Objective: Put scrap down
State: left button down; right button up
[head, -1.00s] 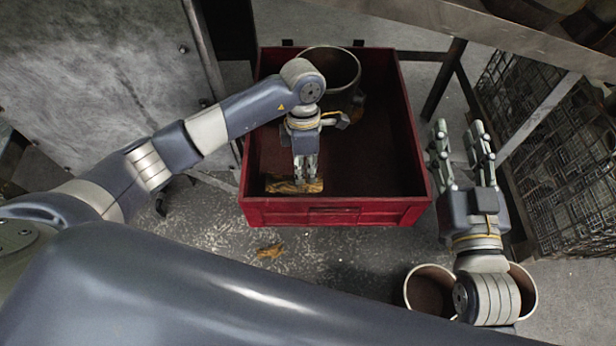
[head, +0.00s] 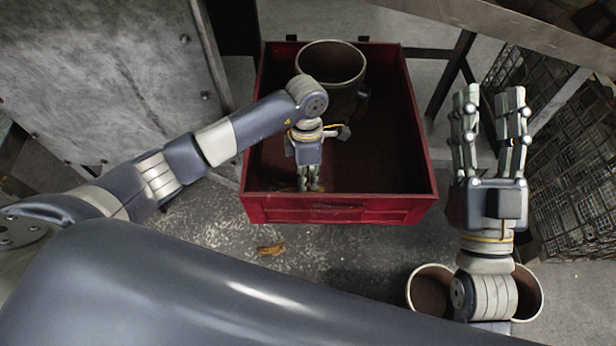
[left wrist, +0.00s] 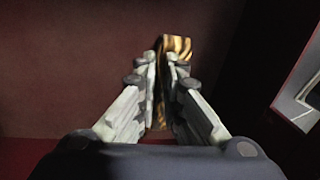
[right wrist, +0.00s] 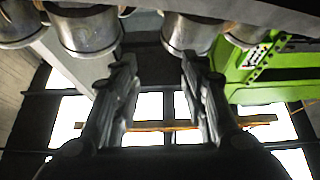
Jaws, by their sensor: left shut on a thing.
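My left gripper (head: 309,187) reaches down into the red bin (head: 330,213), near its front wall. In the left wrist view it is shut on a piece of scrap (left wrist: 176,48), yellowish-brown with dark streaks, which sticks out past the fingertips. In the head view the held scrap is mostly hidden; whether it touches the bin floor I cannot tell. My right gripper (head: 489,95) is open and empty, to the right of the bin, fingers pointing away from me. Another small brown scrap piece (head: 270,250) lies on the floor in front of the bin.
A metal pot (head: 331,64) stands in the back of the bin. Two round containers (head: 431,286) are at the front right, partly behind my right arm. Wire cages (head: 578,170) stand at the right, a grey metal panel (head: 110,80) at the left. The bin's right side is clear.

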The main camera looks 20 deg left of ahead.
pick_arm(q)
jog(key=shift+f, duration=0.1)
pick_arm(e)
jog(key=shift+s+r, duration=0.1)
pick_arm(q)
jog(key=shift+f, duration=0.1)
jog(key=c, duration=1.7)
grip_release()
pick_arm(e)
jog(key=shift+s+r+t, duration=0.15)
jog(key=shift+r+t, duration=0.05)
jog(key=shift+t, duration=0.1)
